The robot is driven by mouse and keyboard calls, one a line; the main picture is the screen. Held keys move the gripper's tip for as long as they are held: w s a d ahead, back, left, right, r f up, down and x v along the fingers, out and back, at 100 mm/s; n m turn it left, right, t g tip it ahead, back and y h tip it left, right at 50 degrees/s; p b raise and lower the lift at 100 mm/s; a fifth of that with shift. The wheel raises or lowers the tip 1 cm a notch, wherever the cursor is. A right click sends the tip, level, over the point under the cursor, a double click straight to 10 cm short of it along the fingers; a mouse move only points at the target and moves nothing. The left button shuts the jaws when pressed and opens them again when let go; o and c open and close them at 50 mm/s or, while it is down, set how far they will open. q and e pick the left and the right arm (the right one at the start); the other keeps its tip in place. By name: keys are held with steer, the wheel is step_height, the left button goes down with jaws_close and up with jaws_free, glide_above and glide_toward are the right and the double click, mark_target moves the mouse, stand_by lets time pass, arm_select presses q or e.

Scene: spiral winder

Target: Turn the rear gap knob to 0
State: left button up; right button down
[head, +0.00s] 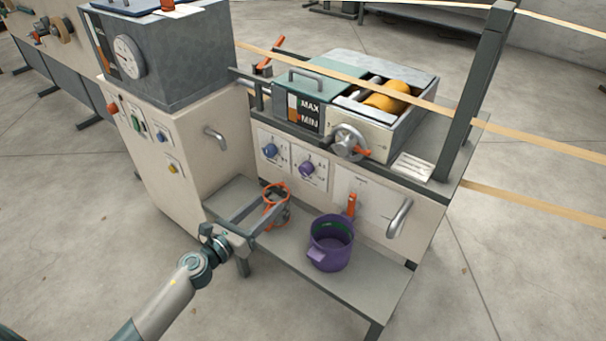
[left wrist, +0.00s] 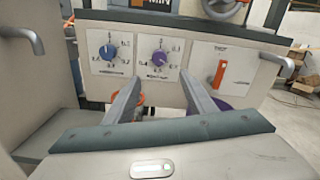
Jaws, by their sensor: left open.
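Two knobs sit side by side on white scale plates on the machine's front panel: a blue knob (head: 270,151) on the left and a purple knob (head: 306,169) on the right. They also show in the left wrist view, blue (left wrist: 108,51) and purple (left wrist: 159,58). I cannot read which is labelled the rear gap knob, nor their exact settings. My left gripper (left wrist: 160,80) is open and empty, its fingers pointing at the panel, below and in front of the purple knob. In the head view the left gripper (head: 274,202) is low before the panel. My right gripper is not seen.
A purple bucket (head: 329,246) stands on the lower shelf (head: 385,283). An orange lever (head: 351,205) and a metal handle (head: 399,217) are right of the knobs. A grey handwheel (head: 349,142) is above. A cabinet handle (head: 214,139) juts out left.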

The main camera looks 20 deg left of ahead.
arm_select(q)
steer(key=shift+w, duration=0.1)
glide_toward(303, 171)
steer(key=w, duration=0.2)
steer(key=x, duration=0.6)
steer(key=shift+s+d, duration=0.15)
steer(key=shift+d, duration=0.2)
steer(key=shift+w+d, duration=0.2)
steer(key=shift+w, duration=0.4)
steer(key=shift+w+d, duration=0.1)
steer(key=shift+w, duration=0.05)
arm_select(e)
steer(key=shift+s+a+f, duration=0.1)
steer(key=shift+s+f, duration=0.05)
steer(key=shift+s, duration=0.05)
arm_select(q)
steer(key=shift+c, duration=0.5)
steer(key=c, duration=0.9)
steer(key=shift+c, duration=0.2)
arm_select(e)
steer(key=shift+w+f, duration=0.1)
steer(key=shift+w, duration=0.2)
